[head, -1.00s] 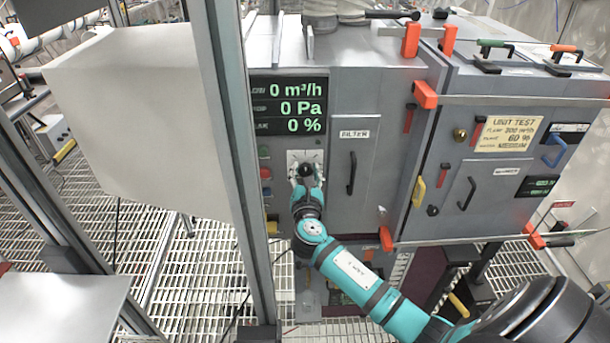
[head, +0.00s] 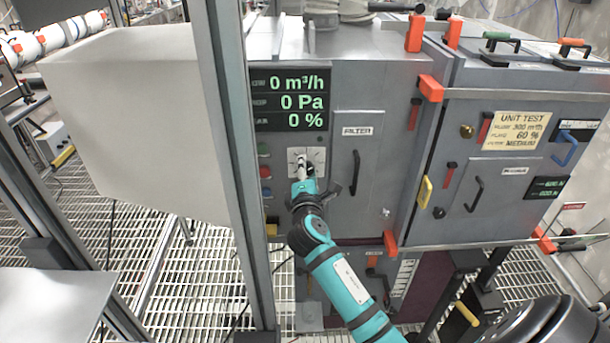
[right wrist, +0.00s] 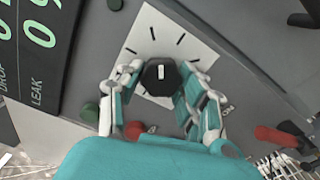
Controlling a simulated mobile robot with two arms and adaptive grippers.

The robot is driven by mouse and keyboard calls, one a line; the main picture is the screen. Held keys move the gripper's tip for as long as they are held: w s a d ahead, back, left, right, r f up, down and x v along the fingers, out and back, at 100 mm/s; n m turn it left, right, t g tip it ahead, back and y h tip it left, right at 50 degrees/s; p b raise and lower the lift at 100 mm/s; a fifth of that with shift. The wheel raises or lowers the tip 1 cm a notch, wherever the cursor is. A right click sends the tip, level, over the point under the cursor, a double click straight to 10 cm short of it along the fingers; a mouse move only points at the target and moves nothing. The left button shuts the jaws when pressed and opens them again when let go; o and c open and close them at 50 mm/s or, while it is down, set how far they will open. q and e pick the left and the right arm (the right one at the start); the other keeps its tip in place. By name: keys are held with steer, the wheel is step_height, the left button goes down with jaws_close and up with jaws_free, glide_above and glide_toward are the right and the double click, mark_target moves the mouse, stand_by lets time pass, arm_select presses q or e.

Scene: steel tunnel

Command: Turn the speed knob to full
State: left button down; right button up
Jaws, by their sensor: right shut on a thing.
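The speed knob (right wrist: 160,77) is a black knob with a white pointer mark on a white dial plate (right wrist: 158,35) with black tick marks. In the right wrist view my right gripper (right wrist: 160,85) is shut on the knob, one finger on each side. In the head view my right gripper (head: 303,178) reaches the dial plate (head: 316,156) and partly hides the knob. The display (head: 290,102) above reads 0 m³/h, 0 Pa and 0 %. My left gripper is not in view.
Green, red and blue buttons (head: 265,172) sit left of the dial. A metal post (head: 232,150) stands close in front on the left, beside a large white box (head: 140,120). The filter door (head: 357,170) with a black handle is on the right.

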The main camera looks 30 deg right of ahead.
steer(key=m+b, duration=0.1)
steer(key=m, duration=0.2)
steer(key=shift+f+m, duration=0.15)
steer(key=shift+m, duration=0.25)
steer(key=shift+m+b, duration=0.65)
steer(key=shift+m, duration=0.75)
steer(key=o, duration=1.2)
steer(key=shift+r, duration=0.2)
steer(key=v, duration=1.2)
steer(key=shift+f, duration=0.1)
